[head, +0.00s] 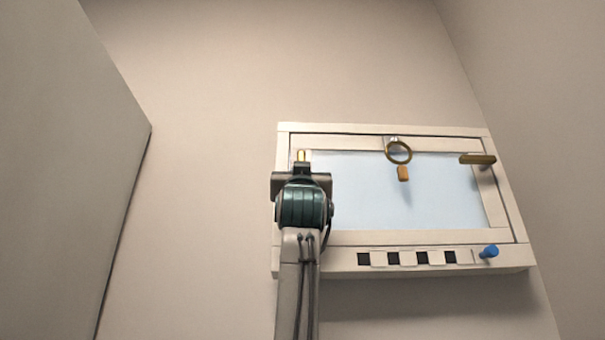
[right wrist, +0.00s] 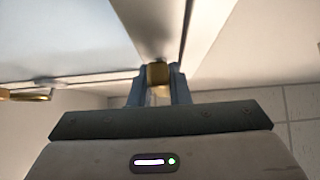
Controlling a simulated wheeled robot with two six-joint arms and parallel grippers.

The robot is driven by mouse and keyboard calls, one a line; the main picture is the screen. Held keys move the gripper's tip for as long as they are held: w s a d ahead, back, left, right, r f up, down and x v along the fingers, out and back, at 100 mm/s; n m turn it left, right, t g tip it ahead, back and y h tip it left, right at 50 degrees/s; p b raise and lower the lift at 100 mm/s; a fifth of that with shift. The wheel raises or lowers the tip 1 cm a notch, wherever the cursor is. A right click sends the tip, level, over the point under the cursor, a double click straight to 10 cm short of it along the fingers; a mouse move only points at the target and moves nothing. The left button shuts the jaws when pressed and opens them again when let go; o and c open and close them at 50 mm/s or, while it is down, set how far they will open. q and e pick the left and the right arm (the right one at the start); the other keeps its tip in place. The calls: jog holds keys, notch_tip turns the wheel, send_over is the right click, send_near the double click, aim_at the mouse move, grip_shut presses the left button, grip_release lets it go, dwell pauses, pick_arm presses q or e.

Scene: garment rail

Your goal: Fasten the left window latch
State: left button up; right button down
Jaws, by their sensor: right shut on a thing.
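The window (head: 380,236) is a white frame around a pale blue pane (head: 350,190), high on the wall. Its left latch (head: 301,155) is a small brass handle at the upper left of the frame, mostly hidden behind my right gripper (head: 301,166). In the right wrist view my right gripper (right wrist: 158,88) is shut on the brass latch (right wrist: 158,72), with a finger on each side. The latch's full turn is hard to see; its visible end looks upright in the head view. The right latch (head: 478,159) is a brass bar lying level across the frame's right side. My left gripper is not in view.
A brass ring (head: 398,152) hangs at the top of the window, with a small orange-brown piece (head: 403,173) below it. A vent strip with dark slots (head: 393,258) and a blue knob (head: 489,252) run along the bottom. A large grey panel (head: 70,170) stands at the left.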

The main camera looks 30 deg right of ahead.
jog(key=shift+w+f, duration=0.15)
jog(key=c, duration=1.6)
grip_release()
jog(key=shift+o, duration=1.2)
jog(key=shift+w+d, duration=0.1)
jog(key=shift+w, duration=0.05)
jog(key=b+v, duration=0.6)
jog(key=v, duration=0.5)
jog(key=shift+w, duration=0.1)
